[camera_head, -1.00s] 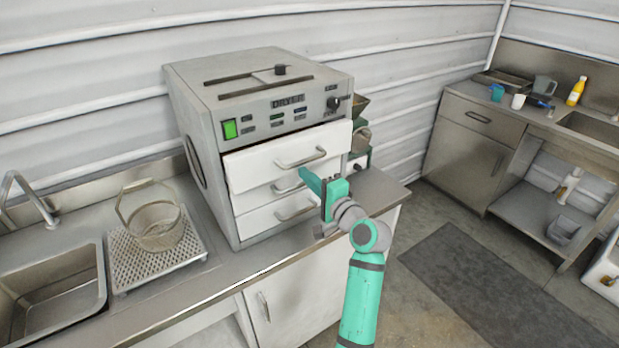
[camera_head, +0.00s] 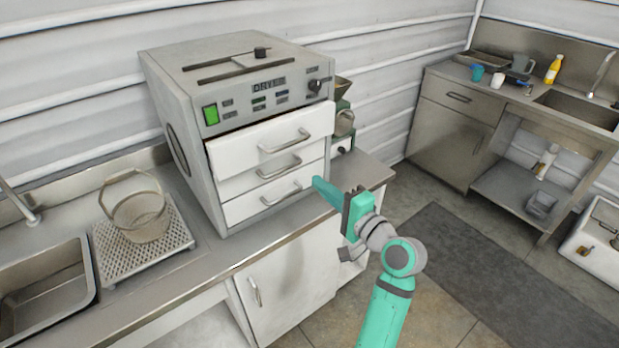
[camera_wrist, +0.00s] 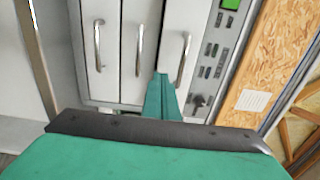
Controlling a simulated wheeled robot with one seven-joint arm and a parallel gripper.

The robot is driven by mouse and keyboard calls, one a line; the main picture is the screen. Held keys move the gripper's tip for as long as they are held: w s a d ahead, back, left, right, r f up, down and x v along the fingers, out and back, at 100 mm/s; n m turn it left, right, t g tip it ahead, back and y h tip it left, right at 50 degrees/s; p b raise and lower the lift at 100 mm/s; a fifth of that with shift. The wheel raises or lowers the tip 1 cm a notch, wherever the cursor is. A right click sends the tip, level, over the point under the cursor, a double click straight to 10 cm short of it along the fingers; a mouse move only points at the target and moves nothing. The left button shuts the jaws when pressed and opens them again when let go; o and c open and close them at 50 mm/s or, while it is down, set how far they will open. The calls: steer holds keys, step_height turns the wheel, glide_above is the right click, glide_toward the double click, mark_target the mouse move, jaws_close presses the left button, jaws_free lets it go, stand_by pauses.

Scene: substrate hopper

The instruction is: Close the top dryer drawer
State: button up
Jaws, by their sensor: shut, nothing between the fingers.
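The dryer (camera_head: 236,95) is a grey box on the counter with a green switch and a knob. Its white top drawer (camera_head: 240,152) juts out from the front, partly open, with a bar handle (camera_head: 285,141). The middle drawer (camera_head: 240,183) and bottom drawer (camera_head: 243,207) sit below it, further back. My gripper (camera_head: 318,183) is shut and empty, in front of and right of the lower drawers, below the top drawer's level. In the wrist view the picture is turned sideways; my gripper (camera_wrist: 161,78) points at the drawer fronts beside the top drawer's handle (camera_wrist: 183,60). Contact cannot be told.
A green machine (camera_head: 343,125) stands right of the dryer. The counter edge runs below my gripper. The floor at right is clear, with a dark mat (camera_head: 470,270).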

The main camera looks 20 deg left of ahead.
steer(key=o, duration=0.4)
steer(key=shift+s+d, duration=0.1)
steer(key=shift+d, duration=0.1)
steer(key=m+t+h, duration=0.6)
steer(key=m+h, duration=0.1)
steer(key=h, duration=0.5)
glide_toward(289, 146)
steer(key=shift+w, duration=0.6)
steer(key=x, duration=1)
steer(key=shift+a+f, duration=0.1)
steer(key=shift+a, duration=0.05)
jaws_close()
